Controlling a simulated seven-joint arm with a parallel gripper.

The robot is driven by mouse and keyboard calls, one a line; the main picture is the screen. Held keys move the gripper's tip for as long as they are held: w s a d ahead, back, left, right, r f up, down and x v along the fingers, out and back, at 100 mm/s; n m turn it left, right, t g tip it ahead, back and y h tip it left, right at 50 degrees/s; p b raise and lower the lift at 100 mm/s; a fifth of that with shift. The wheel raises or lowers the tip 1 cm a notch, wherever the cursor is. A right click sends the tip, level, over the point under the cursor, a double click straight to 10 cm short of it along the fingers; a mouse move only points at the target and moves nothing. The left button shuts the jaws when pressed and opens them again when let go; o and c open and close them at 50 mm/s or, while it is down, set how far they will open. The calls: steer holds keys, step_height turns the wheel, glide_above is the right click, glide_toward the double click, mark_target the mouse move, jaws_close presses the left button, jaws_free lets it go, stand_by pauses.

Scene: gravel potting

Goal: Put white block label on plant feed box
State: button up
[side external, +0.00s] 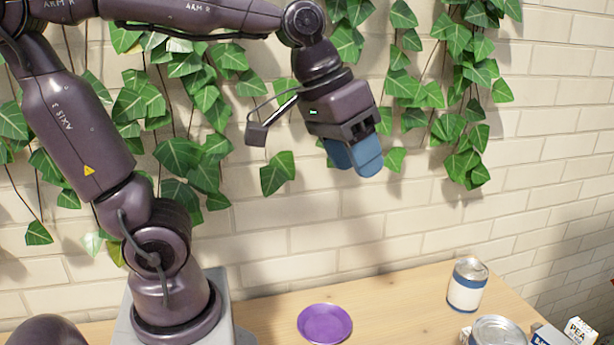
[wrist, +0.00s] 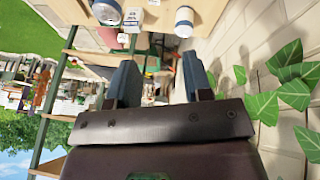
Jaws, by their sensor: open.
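My gripper (side external: 355,160) is high above the table, its blue fingers tilted downward, open and empty. In the wrist view my gripper (wrist: 160,72) shows its two fingers well apart with nothing between them. At the lower right of the side view stand a white box (side external: 580,331) with partly readable dark lettering and a dark blue box (side external: 548,336) cut by the frame edge. A small white box (wrist: 132,18) also shows at the top of the wrist view. I cannot tell which is the plant feed box, and I cannot make out the white block label.
A can with a white and blue label (side external: 466,288) and another can (side external: 497,331) stand on the wooden table (side external: 400,300). A purple dish (side external: 325,324) lies further left, with clear table between. Ivy (side external: 460,90) hangs on the brick wall behind my arm.

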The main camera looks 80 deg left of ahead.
steer(key=s+a+f+m+t+y, duration=0.1)
steer(key=s+f+m, duration=0.1)
steer(key=s, duration=0.4)
steer(key=shift+a+f+m, duration=0.3)
steer(key=shift+f, duration=0.3)
stand_by(0.6)
steer(key=shift+o, duration=0.5)
